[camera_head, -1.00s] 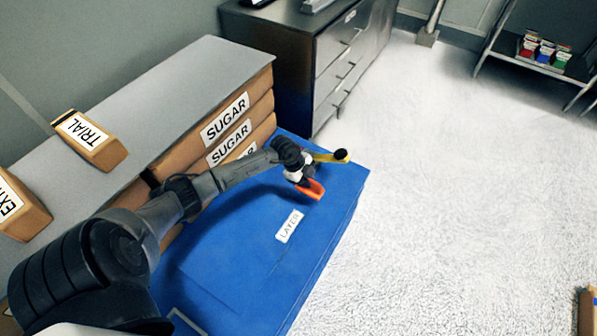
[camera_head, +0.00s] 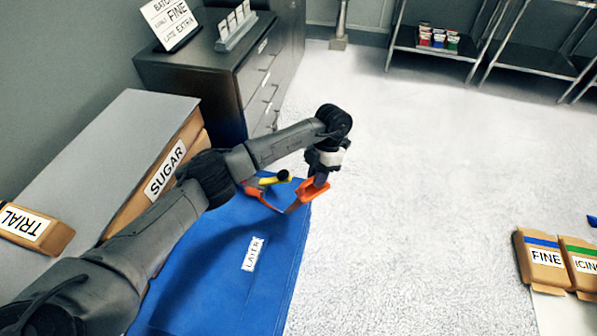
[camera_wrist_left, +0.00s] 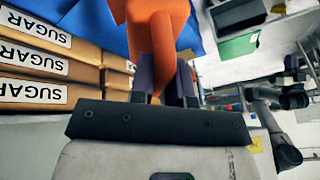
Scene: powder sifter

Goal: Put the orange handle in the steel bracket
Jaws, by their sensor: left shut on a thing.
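The orange handle (camera_head: 313,190) is in my left gripper (camera_head: 320,177), above the right edge of the blue surface marked LAYER in the head view. In the left wrist view the handle (camera_wrist_left: 158,42) stands between the two dark fingers (camera_wrist_left: 160,80), which are shut on it. More orange (camera_head: 262,196) shows just left of it, beside a yellow bar with a black knob (camera_head: 275,180); I cannot tell whether it joins the handle. I cannot make out the steel bracket in either view.
The blue LAYER surface (camera_head: 215,262) lies below my left arm, beside stacked SUGAR boxes (camera_head: 160,180). A dark drawer cabinet (camera_head: 222,82) stands behind. FINE and ICING bags (camera_head: 545,262) are at right. Shelves (camera_head: 432,46) stand at the back. The pale floor between is clear.

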